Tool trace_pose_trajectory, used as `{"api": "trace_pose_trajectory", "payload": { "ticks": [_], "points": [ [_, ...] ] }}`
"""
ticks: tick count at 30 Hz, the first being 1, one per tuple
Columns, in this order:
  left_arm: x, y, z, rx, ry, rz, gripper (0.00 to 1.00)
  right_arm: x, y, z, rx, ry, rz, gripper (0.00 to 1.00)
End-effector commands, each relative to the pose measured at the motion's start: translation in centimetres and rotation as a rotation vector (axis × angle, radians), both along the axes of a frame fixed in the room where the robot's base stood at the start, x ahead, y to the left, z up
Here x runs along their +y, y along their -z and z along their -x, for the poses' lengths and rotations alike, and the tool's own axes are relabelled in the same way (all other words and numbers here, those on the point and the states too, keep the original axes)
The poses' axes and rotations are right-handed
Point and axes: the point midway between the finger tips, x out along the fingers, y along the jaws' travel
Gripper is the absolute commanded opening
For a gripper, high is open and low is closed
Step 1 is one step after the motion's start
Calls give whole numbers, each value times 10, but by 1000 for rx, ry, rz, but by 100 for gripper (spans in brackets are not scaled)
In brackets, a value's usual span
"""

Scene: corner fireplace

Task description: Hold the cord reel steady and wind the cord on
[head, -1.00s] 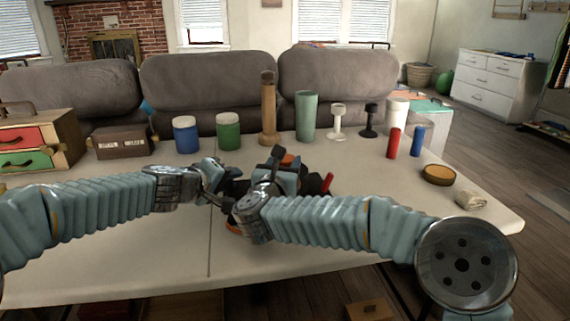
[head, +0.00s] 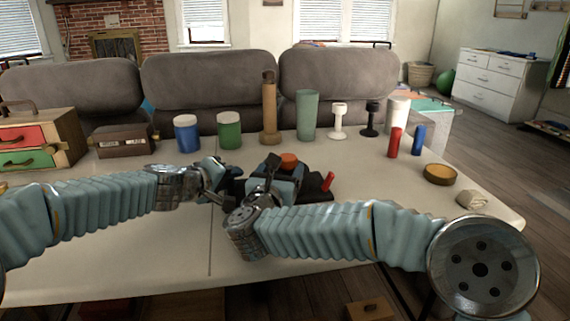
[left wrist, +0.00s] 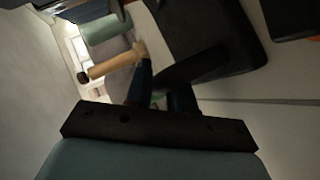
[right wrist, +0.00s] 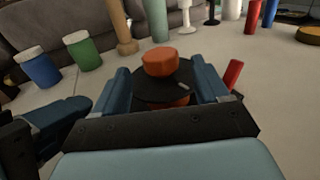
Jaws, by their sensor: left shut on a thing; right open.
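The cord reel shows in the right wrist view as a black disc (right wrist: 150,92) with an orange knob (right wrist: 160,62) on top and some orange below. In the head view the orange knob (head: 289,160) stands above my right gripper (head: 284,178). My right gripper (right wrist: 163,85) is open, one finger on each side of the reel. My left gripper (head: 222,188) is shut on a dark part of the reel at its left; the exact grip is dark and partly hidden in the left wrist view (left wrist: 165,90). The cord cannot be made out.
A small red piece (head: 327,182) sticks up right of the reel. Blue (head: 187,134) and green (head: 229,131) jars, a wooden post (head: 269,110) and a green cup (head: 306,115) stand behind. Red (head: 394,142) and blue (head: 418,140) cylinders stand right. The table's front left (head: 130,270) is clear.

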Motion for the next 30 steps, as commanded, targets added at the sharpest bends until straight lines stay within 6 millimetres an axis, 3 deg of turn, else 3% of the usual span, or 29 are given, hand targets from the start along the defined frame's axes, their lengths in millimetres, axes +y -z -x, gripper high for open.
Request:
{"api": "trace_pose_trajectory", "payload": {
  "ticks": [6, 12, 24, 30],
  "points": [
    [1, 1, 0, 2, -1, -1, 0, 8, -1, 50, -2, -3, 0, 74],
    [1, 1, 0, 1, -2, -1, 0, 12, -1, 75, -1, -2, 0, 74],
    [1, 1, 0, 1, -2, -1, 0, 11, -1, 78, -2, -4, -3, 74],
    [1, 1, 0, 1, -2, -1, 0, -9, -14, 53, -48, -124, -66, 74]
  ]
}}
